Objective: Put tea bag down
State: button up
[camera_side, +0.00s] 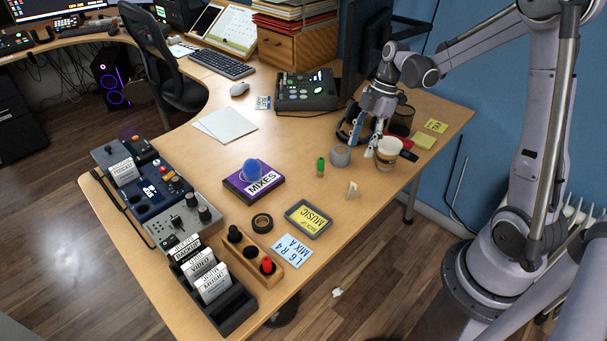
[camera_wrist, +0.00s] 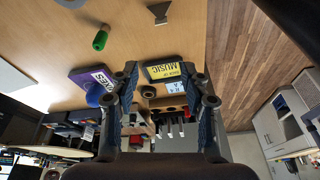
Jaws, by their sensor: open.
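My gripper (camera_side: 361,138) is at the back right of the desk in the side view, close beside a paper cup (camera_side: 388,153). In the wrist view my gripper (camera_wrist: 160,78) is open, with nothing visible between its fingers. I cannot identify a tea bag for certain. A small pale wedge-shaped piece (camera_side: 353,190) stands on the desk in front of my gripper, apart from it; it looks grey in the wrist view (camera_wrist: 159,12). A small pale crumpled thing (camera_side: 337,292) shows on the floor below the desk's front edge; what it is cannot be told.
A MUSIC tray (camera_side: 308,218) lies nearer the front edge. Bare desk surrounds the wedge.

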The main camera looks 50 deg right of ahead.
jog(key=s+a+r+m+t+h, duration=0.1)
jog(key=s+a+r+m+t, duration=0.2)
jog(key=a+m, duration=0.4)
jog(key=s+a+r+m+t+h, duration=0.2)
jog(key=s+a+r+m, duration=0.3)
jog(key=m, duration=0.3)
jog(key=shift+s+a+r+t, duration=0.35)
jog(key=shift+a+r+t, duration=0.2)
jog(key=shift+a+t, duration=0.3)
